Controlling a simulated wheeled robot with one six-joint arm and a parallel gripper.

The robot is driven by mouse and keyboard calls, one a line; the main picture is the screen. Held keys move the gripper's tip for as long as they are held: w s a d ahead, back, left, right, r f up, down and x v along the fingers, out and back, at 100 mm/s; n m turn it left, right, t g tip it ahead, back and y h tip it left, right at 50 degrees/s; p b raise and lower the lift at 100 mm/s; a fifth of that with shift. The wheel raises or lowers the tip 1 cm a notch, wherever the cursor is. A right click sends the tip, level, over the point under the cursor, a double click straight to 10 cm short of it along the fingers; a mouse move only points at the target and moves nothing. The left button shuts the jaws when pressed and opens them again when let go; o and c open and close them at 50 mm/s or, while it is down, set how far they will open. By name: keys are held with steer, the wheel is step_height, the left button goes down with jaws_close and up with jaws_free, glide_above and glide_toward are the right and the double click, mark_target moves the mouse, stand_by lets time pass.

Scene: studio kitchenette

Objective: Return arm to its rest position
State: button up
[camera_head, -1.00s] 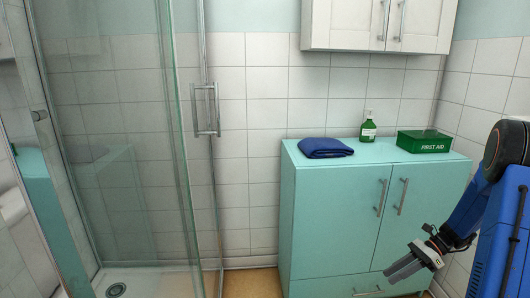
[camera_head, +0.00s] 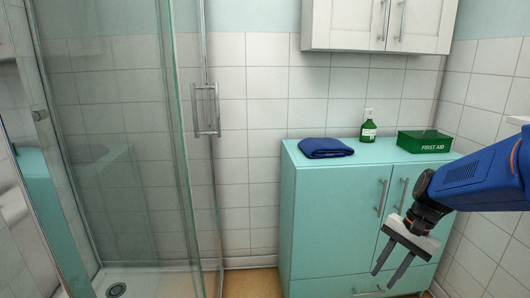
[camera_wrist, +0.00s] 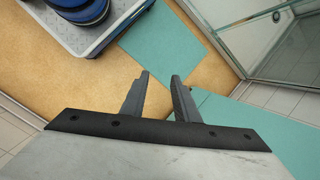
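My gripper (camera_head: 384,279) hangs in front of the right part of the teal cabinet in the head view, its two fingers pointing down and to the left. In the wrist view the fingers of my gripper (camera_wrist: 160,76) stand apart with a gap between them and nothing in it. The orange-brown floor shows beyond them. My blue upper arm reaches in from the right edge of the head view. The gripper holds nothing.
The teal cabinet (camera_head: 330,225) bears a folded blue towel (camera_head: 325,148), a green soap bottle (camera_head: 368,128) and a green first aid box (camera_head: 424,142). A glass shower enclosure (camera_head: 120,150) stands at left. A white wall cabinet (camera_head: 375,22) hangs above.

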steer(key=s+a+r+n+t+h, duration=0.1)
steer(key=s+r+n+t+h, duration=0.1)
steer(key=s+n, duration=0.3)
steer(key=s+a+r+n+t+h, duration=0.2)
steer(key=s+n, duration=0.3)
steer(key=s, duration=0.4)
steer(key=shift+s+a+r+t, duration=0.2)
steer(key=shift+s+r+t, duration=0.05)
steer(key=shift+r+t, duration=0.5)
